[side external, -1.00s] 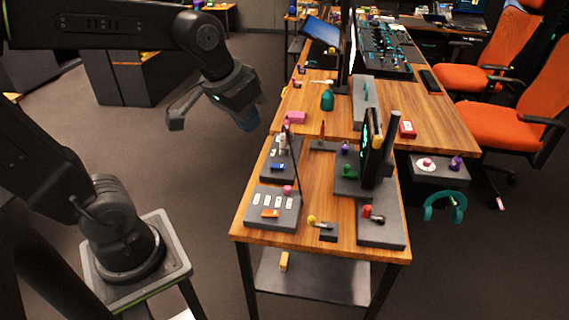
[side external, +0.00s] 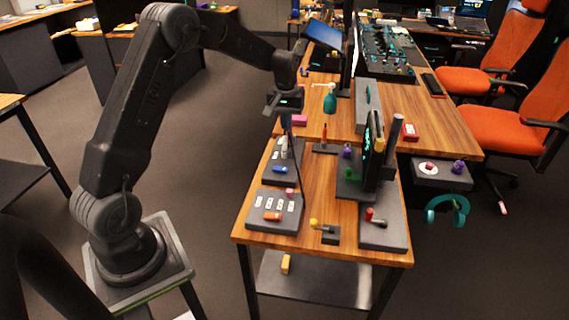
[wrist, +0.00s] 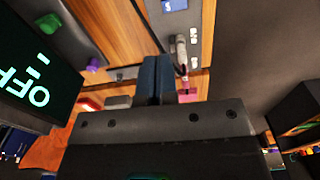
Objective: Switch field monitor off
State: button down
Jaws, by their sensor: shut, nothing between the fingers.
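The field monitor is probably the upright dark screen (side external: 374,150) with teal glow on the table's right side. The wrist view shows a dark screen (wrist: 38,75) at left with teal letters reading "OFF", turned on its side. My gripper (side external: 285,122) hangs above the left part of the table, left of the screen and apart from it. In the wrist view its two blue-grey fingers (wrist: 154,80) are together and empty. Near them are a grey lever (wrist: 182,48) and a blue switch (wrist: 170,5) on a grey panel. Which control belongs to the monitor is not clear.
An orange switch (side external: 272,216), a yellow-tipped lever (side external: 316,224) and a red-tipped lever (side external: 373,215) are near the front edge. A teal bottle-like object (side external: 330,100) stands behind. Bare wood lies mid-table.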

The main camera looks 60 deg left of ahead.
aim_at(284, 169)
jog(key=a+f, duration=0.2)
jog(key=shift+w+f+n, duration=0.3)
jog(key=shift+w+f, duration=0.05)
jog(key=shift+f, duration=0.05)
notch_tip(284, 169, down, 14)
jog(key=shift+r, duration=0.1)
dwell(0.4)
jog(key=shift+d+f, duration=0.1)
jog(key=shift+f, duration=0.25)
jog(key=shift+s+r, duration=0.1)
